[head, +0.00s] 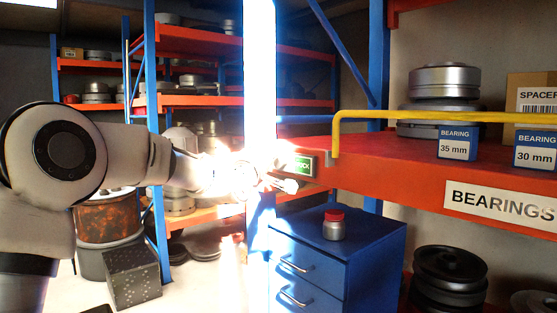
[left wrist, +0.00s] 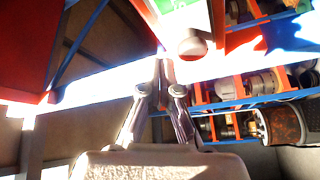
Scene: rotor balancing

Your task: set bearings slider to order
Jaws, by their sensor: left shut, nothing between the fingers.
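The bearings slider, a small dark-framed plate (head: 304,165) with a green face, sits on the front edge of the orange bearings shelf at its left end. Its visible lettering ends in "OCK"; its left part is lost in glare. A green patch, likely the same plate, shows at the top of the left wrist view (left wrist: 172,5). My left gripper (head: 290,184) is just below and left of the plate, shut and empty. Its closed fingertips also show in the left wrist view (left wrist: 165,64). I cannot tell whether they touch the slider. My right gripper is out of view.
The bearings shelf (head: 400,172) carries a yellow rail (head: 430,116), boxes marked 35 mm (head: 457,143) and 30 mm (head: 536,149), and metal parts. A blue drawer cabinet (head: 340,262) with a red-capped jar (head: 334,226) stands below. A bright blue post (head: 260,70) rises beside my gripper.

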